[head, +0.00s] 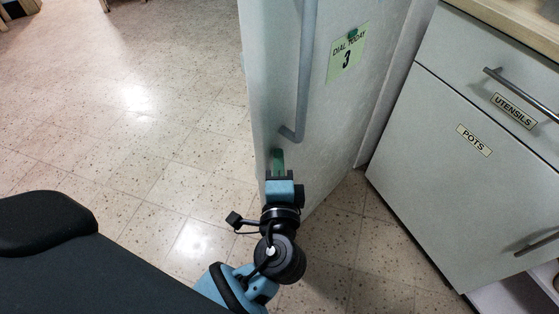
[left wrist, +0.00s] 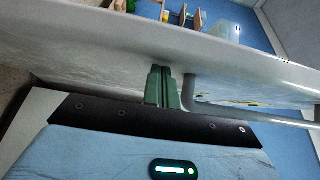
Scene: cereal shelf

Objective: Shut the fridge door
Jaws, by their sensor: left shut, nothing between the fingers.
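The white fridge door (head: 275,65) stands upright in the middle of the head view, with its long grey handle (head: 303,75) on the face towards me. My left gripper (head: 278,162) is shut and empty. Its green fingertips are at the door's face, just below and left of the handle's lower end. In the left wrist view the shut green fingers (left wrist: 162,88) point at the white door (left wrist: 110,45), with the handle (left wrist: 190,92) just to their right. I cannot tell whether the fingertips touch the door. The right gripper is not in view.
A white cabinet (head: 420,130) with UTENSILS and POTS labels stands right of the door, with drawer handles sticking out. Tiled floor (head: 140,130) is clear at left. A note (head: 347,55) is on the door. Small items (left wrist: 198,22) show beyond the door's edge.

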